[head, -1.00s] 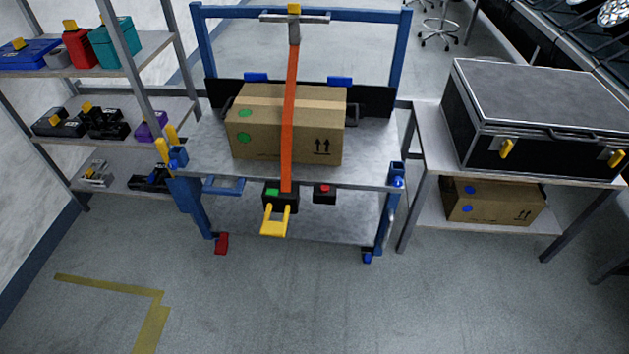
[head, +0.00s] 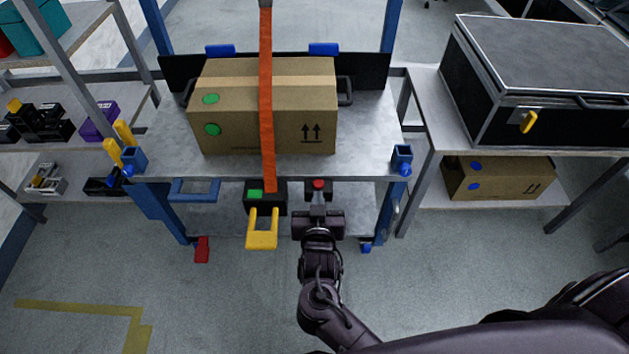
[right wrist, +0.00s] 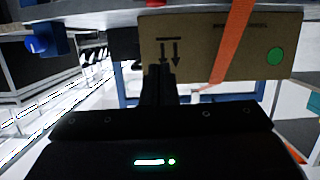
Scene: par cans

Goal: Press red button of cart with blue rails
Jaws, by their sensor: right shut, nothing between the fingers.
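The cart has blue rails (head: 393,28) and a grey top (head: 365,150). The red button (head: 318,184) sits on a small black box at the cart's front edge, right of the black ratchet block with a green patch (head: 256,194). My right gripper (head: 318,204) is shut and empty, its fingertips just in front of and below the red button; whether they touch it I cannot tell. My left gripper is not in view.
A cardboard box (head: 298,116) lies on the cart under an orange strap (head: 266,95). A yellow handle (head: 262,238) juts out left of my gripper. A side table on the right holds a black case (head: 535,75). Shelves stand at left; floor in front is clear.

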